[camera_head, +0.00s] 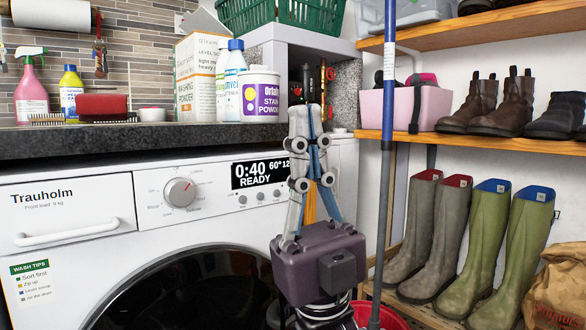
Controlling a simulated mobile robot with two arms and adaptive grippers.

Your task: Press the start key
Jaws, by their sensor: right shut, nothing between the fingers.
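The white Trauholm washing machine (150,215) stands at the left. Its display (260,174) reads 0:40, 60° and READY. A round dial (180,192) sits left of the display, and several small round keys (260,196) lie in a row below it. I cannot tell which key is the start key; part of the panel's right end is hidden behind my right gripper. My right gripper (306,108) is shut and empty, its fingers pointing up in front of the panel's right part. I see no contact with a key. My left gripper is not in view.
A dark worktop (120,140) with a stain powder tub (260,97), bottles and a washing powder box runs above the machine. A blue pole (388,120) stands close right of my gripper. Wellies (480,240) and shelves with boots fill the right.

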